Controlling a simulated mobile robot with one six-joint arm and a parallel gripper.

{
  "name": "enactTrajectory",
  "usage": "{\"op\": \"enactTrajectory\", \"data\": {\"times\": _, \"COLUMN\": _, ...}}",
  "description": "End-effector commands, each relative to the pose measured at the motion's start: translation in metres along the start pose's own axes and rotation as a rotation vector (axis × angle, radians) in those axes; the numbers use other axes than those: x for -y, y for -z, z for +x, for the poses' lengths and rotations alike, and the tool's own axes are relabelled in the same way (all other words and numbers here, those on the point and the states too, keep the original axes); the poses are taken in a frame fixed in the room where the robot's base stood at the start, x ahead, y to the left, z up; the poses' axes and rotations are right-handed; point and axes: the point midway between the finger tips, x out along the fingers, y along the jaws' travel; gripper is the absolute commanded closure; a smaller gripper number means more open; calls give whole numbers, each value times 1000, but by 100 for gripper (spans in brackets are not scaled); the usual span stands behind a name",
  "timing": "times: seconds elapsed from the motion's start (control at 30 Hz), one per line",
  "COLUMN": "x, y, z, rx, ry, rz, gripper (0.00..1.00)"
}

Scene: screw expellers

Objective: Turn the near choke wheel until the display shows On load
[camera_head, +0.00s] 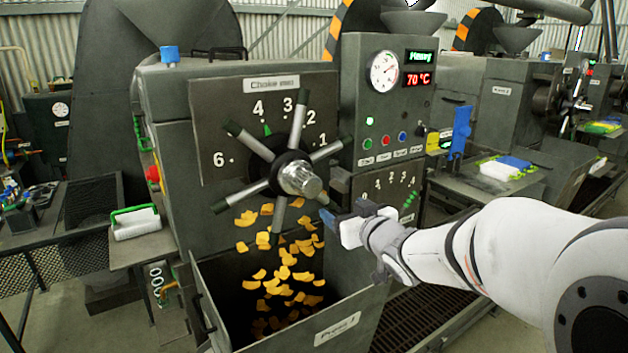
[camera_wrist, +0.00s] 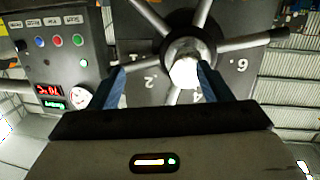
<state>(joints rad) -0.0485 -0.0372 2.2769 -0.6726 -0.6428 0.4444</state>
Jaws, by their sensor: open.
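The near choke wheel (camera_head: 298,179) has a silver hub and several grey spokes with dark green tips. It stands on the front plate of the near press, below a "Choke" label and a numbered scale. A green pointer (camera_head: 267,130) sits near the 4. The display (camera_head: 421,56) shows small green text that I cannot read surely, above a red 70 °C. My gripper (camera_head: 338,217) is open and empty, to the lower right of the hub. In the wrist view its blue fingers (camera_wrist: 161,82) are spread, with the hub (camera_wrist: 185,70) between them in the picture; contact cannot be told.
Orange flakes (camera_head: 285,285) fall into the open bin (camera_head: 335,325) below the wheel. A panel with a dial gauge (camera_head: 384,71) and coloured buttons is to the wheel's right. More presses stand at right.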

Motion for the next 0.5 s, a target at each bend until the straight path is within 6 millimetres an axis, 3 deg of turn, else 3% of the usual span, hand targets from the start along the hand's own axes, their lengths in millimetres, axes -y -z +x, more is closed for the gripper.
{"op": "enactTrajectory", "data": {"times": 0.2, "x": 26, "y": 24, "z": 14, "rx": -125, "ry": 145, "rz": 6, "gripper": 28}}
{"op": "enactTrajectory", "data": {"times": 0.37, "x": 31, "y": 29, "z": 27, "rx": -141, "ry": 165, "rz": 8, "gripper": 28}}
{"op": "enactTrajectory", "data": {"times": 0.5, "x": 35, "y": 32, "z": 50, "rx": -139, "ry": 164, "rz": 8, "gripper": 28}}
